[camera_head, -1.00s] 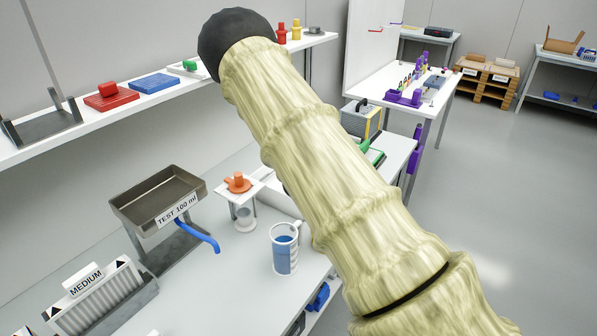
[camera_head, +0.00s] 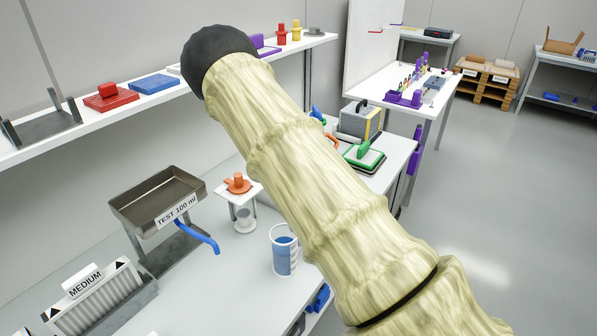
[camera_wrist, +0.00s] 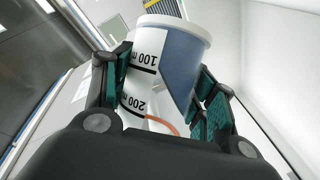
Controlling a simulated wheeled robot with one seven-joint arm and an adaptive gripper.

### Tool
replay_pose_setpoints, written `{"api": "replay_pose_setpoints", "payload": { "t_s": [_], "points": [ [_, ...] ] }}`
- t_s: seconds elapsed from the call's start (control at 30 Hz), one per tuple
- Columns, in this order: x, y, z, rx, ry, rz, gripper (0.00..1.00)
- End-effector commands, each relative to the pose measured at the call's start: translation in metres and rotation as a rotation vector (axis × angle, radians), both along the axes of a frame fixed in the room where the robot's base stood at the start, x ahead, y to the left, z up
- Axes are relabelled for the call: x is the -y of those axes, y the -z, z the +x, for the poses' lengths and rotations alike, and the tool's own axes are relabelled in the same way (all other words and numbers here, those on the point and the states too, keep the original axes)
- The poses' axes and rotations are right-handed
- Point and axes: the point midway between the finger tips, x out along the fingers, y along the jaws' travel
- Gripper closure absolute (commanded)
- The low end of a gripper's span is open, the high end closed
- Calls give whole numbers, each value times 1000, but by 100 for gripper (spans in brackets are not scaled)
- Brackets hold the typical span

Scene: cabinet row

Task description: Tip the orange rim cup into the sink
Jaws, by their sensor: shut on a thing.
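My gripper (camera_wrist: 160,105) is shut on a clear measuring cup (camera_wrist: 140,72) in the wrist view, one finger on each side. The cup shows marks of 100 and 200 ml, blue liquid (camera_wrist: 182,62) with a slanted edge, and an orange curve (camera_wrist: 162,125) of rim at its near end. In the head view my arm hides the gripper and this cup. A metal basin (camera_head: 128,206) labelled TEST 100 ml, with a blue spout, stands at left; I cannot tell whether it is the sink. A grey metal surface (camera_wrist: 30,85) lies left of the cup in the wrist view.
A second cup with blue liquid (camera_head: 285,254) stands on the bench close to my arm. An orange-topped stand (camera_head: 238,186) is behind it. A MEDIUM rack (camera_head: 98,296) stands front left. A shelf (camera_head: 50,140) with red and blue items runs along the wall.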

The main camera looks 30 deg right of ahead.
Motion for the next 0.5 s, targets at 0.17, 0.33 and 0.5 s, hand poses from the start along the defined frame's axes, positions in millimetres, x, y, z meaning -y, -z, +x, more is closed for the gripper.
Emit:
{"api": "replay_pose_setpoints", "payload": {
  "t_s": [0.17,0.33,0.5],
  "points": [
    [0,1,0,-12,-1,-22,72],
    [0,2,0,-24,-2,-42,72],
    [0,3,0,-36,-2,-61,72]
  ]
}}
